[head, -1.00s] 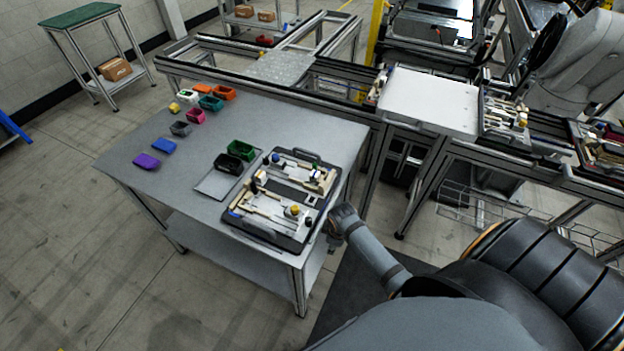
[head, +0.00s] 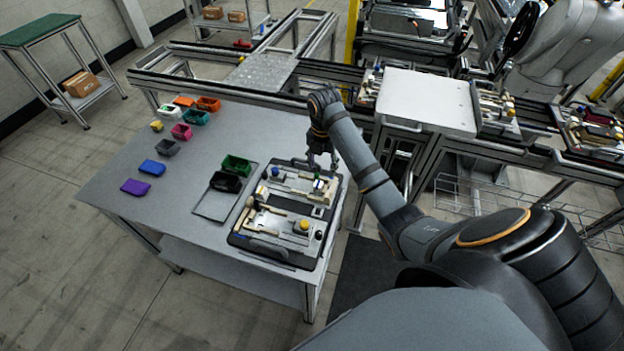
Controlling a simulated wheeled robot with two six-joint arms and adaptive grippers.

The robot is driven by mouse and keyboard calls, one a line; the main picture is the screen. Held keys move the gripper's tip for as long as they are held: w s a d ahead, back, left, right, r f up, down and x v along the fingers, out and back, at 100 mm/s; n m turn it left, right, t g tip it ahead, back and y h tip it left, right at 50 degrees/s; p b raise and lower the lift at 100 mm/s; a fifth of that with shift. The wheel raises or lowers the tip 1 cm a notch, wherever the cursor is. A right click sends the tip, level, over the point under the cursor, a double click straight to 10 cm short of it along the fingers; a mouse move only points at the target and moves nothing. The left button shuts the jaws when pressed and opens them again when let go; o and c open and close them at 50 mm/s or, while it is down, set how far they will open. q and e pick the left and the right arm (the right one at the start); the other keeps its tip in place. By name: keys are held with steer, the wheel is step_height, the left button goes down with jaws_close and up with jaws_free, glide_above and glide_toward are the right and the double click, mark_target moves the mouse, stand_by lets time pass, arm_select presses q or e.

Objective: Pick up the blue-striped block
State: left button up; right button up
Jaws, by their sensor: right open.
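A black pallet fixture (head: 262,252) lies on the grey table and holds several small wooden, white and coloured parts. A small part with blue on it (head: 275,172) sits at the pallet's upper left; it is too small to tell whether this is the blue-striped block. My left gripper is out of view.
A black bin (head: 225,182) and a green bin (head: 236,165) stand left of the pallet by a grey plate (head: 212,206). Several coloured bins, among them a purple one (head: 135,187), stand farther left. A conveyor frame (head: 340,92) runs behind the table.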

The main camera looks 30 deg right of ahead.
steer(key=w+r+n, duration=0.1)
steer(key=w, duration=0.1)
steer(key=b, duration=0.6)
glide_above(319, 182)
steer(key=shift+n, duration=0.4)
steer(key=f, duration=0.5)
steer(key=shift+w+d, duration=0.1)
steer(key=shift+d, duration=0.1)
steer(key=shift+w, duration=0.15)
steer(key=f+b, duration=0.3)
steer(key=shift+s+a+f, duration=0.25)
steer(key=shift+s+f, duration=0.05)
steer(key=shift+f, duration=0.1)
steer(key=shift+f+p, duration=0.15)
steer(key=shift+p, duration=0.5)
steer(key=shift+w+f, duration=0.2)
steer(key=shift+f, duration=0.2)
steer(key=shift+s+r, duration=0.1)
steer(key=shift+s, duration=0.05)
steer(key=shift+c, duration=1.4)
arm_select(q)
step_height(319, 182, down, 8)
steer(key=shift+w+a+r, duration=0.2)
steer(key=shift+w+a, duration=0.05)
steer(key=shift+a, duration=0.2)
arm_select(e)
jaws_close()
